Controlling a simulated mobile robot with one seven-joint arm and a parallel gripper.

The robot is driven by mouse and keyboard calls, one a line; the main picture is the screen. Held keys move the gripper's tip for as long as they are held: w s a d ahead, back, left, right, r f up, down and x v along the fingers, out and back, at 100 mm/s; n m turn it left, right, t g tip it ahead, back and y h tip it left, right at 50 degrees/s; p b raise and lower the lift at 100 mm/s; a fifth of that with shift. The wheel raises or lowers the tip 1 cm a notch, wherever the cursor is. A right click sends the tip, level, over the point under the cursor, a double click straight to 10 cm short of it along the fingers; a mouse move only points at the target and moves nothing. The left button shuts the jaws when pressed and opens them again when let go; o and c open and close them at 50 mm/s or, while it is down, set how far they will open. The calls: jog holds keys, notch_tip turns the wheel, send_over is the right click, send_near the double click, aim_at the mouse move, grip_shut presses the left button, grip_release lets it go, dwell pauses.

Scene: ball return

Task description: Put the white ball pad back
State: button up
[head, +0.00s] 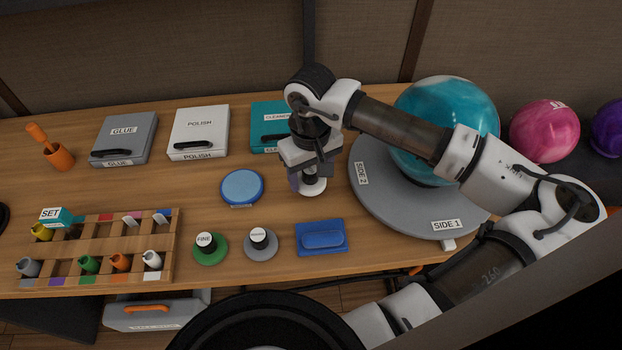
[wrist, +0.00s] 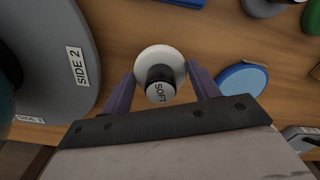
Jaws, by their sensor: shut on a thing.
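The white ball pad is a white disc with a dark knob whose top reads SOFT; it shows in the head view (head: 313,190) and the wrist view (wrist: 150,58). My gripper (head: 306,180) is shut on it, with its purple fingers on either side in the wrist view (wrist: 162,82). The pad is upright, label up, at the middle of the table between the blue round disc (head: 242,187) and the grey turntable (head: 375,205). I cannot tell whether its underside touches the table. A green pad marked FINE (head: 209,252) and a grey pad (head: 261,245) stand near the front edge.
A teal ball (head: 450,115) sits on the turntable, beneath my arm. A blue block (head: 320,238) lies in front of the gripper. A wooden rack (head: 110,262) with several small bottles stands at left. Boxes marked GLUE (head: 125,130) and POLISH (head: 199,125) and a teal box (head: 268,112) line the back.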

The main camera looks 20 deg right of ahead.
aim_at(311, 183)
jog(key=shift+f, duration=1.6)
jog(key=shift+f, duration=0.2)
jog(key=o, duration=0.9)
jog(key=shift+r, duration=0.1)
jog(key=shift+r+p, duration=0.3)
jog(key=shift+p, duration=0.05)
notch_tip(311, 183, up, 12)
jog(key=shift+f+b, duration=0.15)
jog(key=shift+b, duration=0.8)
